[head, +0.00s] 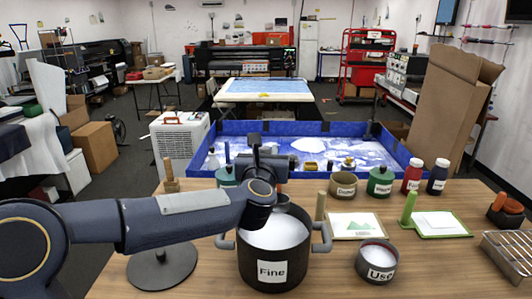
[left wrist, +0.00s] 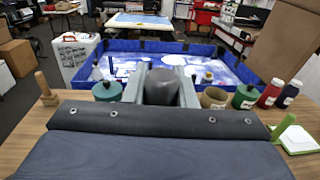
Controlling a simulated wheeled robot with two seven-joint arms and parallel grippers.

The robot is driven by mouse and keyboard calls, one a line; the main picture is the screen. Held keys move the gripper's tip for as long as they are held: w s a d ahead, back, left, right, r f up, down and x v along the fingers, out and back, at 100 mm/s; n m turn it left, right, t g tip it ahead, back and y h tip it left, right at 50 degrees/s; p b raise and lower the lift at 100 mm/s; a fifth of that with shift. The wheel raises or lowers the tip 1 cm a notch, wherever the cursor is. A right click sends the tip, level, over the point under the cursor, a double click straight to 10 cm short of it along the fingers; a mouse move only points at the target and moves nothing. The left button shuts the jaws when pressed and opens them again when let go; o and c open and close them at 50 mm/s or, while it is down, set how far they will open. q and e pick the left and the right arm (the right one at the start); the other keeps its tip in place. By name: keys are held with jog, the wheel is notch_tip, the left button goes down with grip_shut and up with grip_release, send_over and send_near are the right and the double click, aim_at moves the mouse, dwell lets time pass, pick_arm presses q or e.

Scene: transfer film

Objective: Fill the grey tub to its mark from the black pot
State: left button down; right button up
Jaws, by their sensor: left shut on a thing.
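The black pot (head: 273,264), labelled "Fine", stands at the front middle of the table with two side handles and white powder inside. The grey tub (head: 377,273), labelled "Use", stands to its right; white powder shows inside below the rim. I cannot make out its mark. My left gripper (head: 272,168) is over the far side of the pot. It is shut on a dark grey rounded tool (left wrist: 165,88), seen between the fingers in the left wrist view. The arm hides most of this tool in the head view. My right gripper is not in view.
A blue-walled tray (head: 390,147) lies behind. Lidded jars, including a green one (head: 380,182), and a red bottle (head: 412,176) line the table's back. A framed card (head: 356,226) and a green-edged board (head: 440,224) lie right. A metal rack (head: 512,250) is far right.

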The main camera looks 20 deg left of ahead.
pick_arm(q)
jog(key=shift+w, duration=0.3)
notch_tip(320, 180, down, 10)
jog(key=b, duration=1)
jog(key=shift+s+f, duration=0.2)
dwell(0.9)
jog(key=shift+r, duration=0.1)
dwell(0.5)
jog(key=shift+r+p, duration=3.3)
jog(key=shift+r, duration=2.05)
